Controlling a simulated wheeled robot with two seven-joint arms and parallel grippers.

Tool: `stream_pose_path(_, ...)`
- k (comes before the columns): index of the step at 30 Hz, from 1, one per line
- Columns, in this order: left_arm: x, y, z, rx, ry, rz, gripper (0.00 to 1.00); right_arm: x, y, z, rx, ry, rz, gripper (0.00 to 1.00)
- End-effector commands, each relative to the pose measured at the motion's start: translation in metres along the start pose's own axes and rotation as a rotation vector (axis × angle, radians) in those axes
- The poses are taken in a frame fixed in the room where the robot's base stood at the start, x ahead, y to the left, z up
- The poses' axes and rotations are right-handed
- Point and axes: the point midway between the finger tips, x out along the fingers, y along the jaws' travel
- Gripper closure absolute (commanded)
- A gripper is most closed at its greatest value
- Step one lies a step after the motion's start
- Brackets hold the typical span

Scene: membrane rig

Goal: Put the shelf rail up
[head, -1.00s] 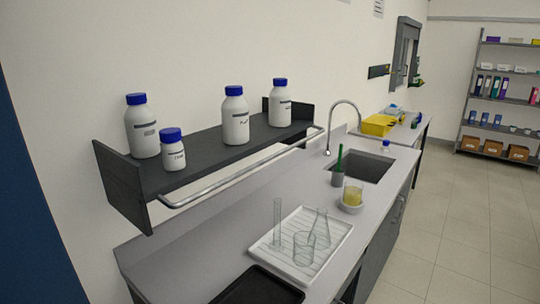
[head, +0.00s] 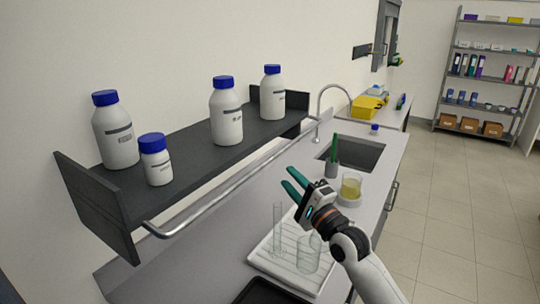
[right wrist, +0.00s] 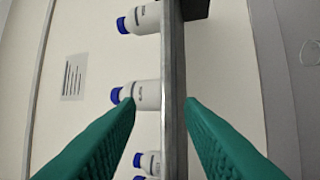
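The shelf rail (head: 232,178), a silver bar, runs along the front of the dark wall shelf (head: 190,150), below its board. It slopes with the shelf in the head view, its near end by the near end panel (head: 97,205). My right gripper (head: 287,176) has green fingers and is open and empty, to the right of the rail and apart from it. In the right wrist view the open fingers (right wrist: 161,102) frame a long grey strip (right wrist: 174,70); I cannot tell whether it is rail or shelf edge. My left gripper is out of view.
Several white blue-capped bottles (head: 227,112) stand on the shelf.

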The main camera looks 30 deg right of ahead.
Motion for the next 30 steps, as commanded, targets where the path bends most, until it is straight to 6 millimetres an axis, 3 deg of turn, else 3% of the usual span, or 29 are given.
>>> stream_pose_path(3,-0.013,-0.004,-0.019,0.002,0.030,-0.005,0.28,0.028,0.005,0.000,0.001,0.000,0.001,0.66)
stream_pose_path(5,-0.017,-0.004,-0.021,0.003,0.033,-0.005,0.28,0.040,0.004,0.000,0.000,-0.001,0.001,0.66)
stream_pose_path(12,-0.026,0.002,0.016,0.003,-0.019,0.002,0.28,0.077,0.002,0.000,-0.002,0.000,-0.002,0.66)
stream_pose_path(16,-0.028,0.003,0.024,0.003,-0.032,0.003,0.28,0.086,0.001,0.000,-0.002,0.000,-0.001,0.66)
stream_pose_path(26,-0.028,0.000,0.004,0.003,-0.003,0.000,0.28,0.088,-0.001,0.000,-0.002,0.000,-0.002,0.66)
stream_pose_path(30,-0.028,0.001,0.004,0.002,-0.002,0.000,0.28,0.088,-0.001,0.000,-0.002,0.000,-0.002,0.89)
